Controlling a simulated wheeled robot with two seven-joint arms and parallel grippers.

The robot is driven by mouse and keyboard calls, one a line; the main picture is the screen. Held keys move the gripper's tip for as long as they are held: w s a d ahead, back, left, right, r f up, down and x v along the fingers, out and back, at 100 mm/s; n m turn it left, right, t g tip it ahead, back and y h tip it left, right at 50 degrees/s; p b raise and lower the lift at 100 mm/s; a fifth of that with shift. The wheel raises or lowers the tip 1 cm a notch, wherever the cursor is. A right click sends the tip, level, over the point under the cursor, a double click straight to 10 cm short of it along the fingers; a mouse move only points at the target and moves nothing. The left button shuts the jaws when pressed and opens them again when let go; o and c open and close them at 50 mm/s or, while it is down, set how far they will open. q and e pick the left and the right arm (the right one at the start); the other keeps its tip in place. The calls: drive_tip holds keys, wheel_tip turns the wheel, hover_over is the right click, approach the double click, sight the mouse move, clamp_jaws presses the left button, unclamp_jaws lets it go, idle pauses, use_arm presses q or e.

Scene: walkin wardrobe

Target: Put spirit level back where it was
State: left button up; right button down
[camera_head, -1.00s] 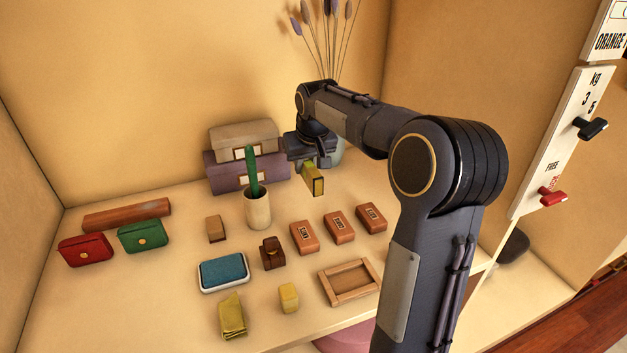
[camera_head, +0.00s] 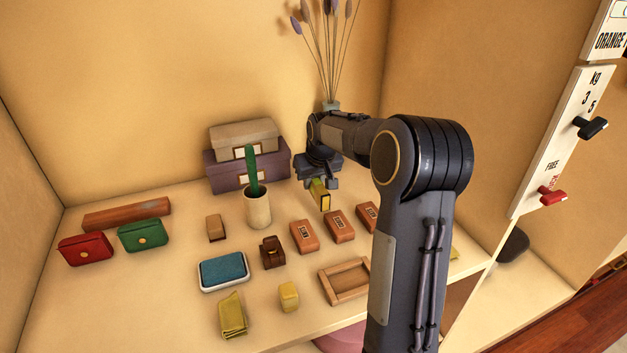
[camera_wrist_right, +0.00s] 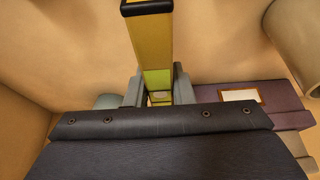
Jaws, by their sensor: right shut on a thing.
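The spirit level (camera_head: 321,194) is a yellow bar with a dark end cap. My right gripper (camera_head: 318,182) is shut on it and holds it at the back of the shelf, right of the stacked boxes. In the right wrist view the spirit level (camera_wrist_right: 153,50) sticks out from between the two fingers (camera_wrist_right: 158,92), with a yellow-green vial near the grip. I cannot tell whether its lower end touches the shelf. My left gripper is not in view.
A cactus pot (camera_head: 257,208) and stacked boxes (camera_head: 240,172) stand left of the gripper. Several orange-brown blocks (camera_head: 339,226) lie in front of it. A dried-flower vase (camera_head: 331,106) is behind.

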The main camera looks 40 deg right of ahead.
drive_tip(key=shift+f, duration=0.5)
drive_tip(key=c, duration=1.3)
unclamp_jaws()
drive_tip(key=shift+o, duration=0.2)
drive_tip(key=shift+r, duration=0.25)
drive_tip(key=v, duration=1.1)
drive_tip(key=shift+s+r, duration=0.1)
drive_tip(key=shift+r, duration=0.3)
drive_tip(key=s+a+f+n+y, duration=0.1)
drive_tip(key=s+a+f, duration=0.3)
drive_tip(key=s+a, duration=0.7)
drive_tip(key=s+a+f+n+t+y, duration=0.1)
drive_tip(key=s+a+f+y, duration=0.3)
drive_tip(key=s+a, duration=0.8)
drive_tip(key=s, duration=0.3)
drive_tip(key=shift+f, duration=0.2)
